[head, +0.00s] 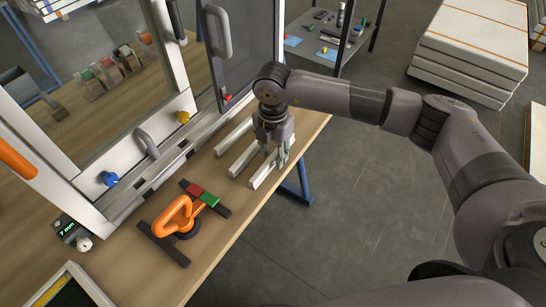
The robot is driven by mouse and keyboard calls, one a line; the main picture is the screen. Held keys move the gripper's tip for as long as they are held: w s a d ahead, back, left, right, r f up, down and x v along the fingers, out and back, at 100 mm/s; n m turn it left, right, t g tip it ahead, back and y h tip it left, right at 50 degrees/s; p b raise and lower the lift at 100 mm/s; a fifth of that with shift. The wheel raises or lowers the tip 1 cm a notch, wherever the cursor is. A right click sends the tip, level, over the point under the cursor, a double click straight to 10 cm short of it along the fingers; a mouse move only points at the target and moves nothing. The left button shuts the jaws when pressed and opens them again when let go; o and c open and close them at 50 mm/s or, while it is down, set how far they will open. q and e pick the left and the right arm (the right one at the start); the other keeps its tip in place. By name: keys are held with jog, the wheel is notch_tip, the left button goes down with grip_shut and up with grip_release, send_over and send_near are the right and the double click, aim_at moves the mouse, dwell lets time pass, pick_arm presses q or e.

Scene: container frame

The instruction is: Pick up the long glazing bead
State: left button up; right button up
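Several pale glazing beads lie side by side on the wooden workbench, pointing away from the bench's front edge. The one nearest the right edge looks longest and I take it as the long glazing bead (262,175). A middle bead (240,164) and a left bead (231,139) lie beside it. My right gripper (276,158) points down over the far part of the long bead. Its fingers look apart, one to each side of the bead; whether they touch it I cannot tell. The gripper hides part of the bead. My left gripper is not in view.
An orange suction lifter (176,217) and red and green blocks (203,195) lie on the workbench (222,222) left of the beads. A white window frame (165,118) with handles stands behind. A small display (66,230) reads 7 mm. Stacked panels (470,50) stand beyond the bench.

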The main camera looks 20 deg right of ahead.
jog(key=shift+c, duration=0.4)
grip_shut()
jog(key=shift+r, duration=0.1)
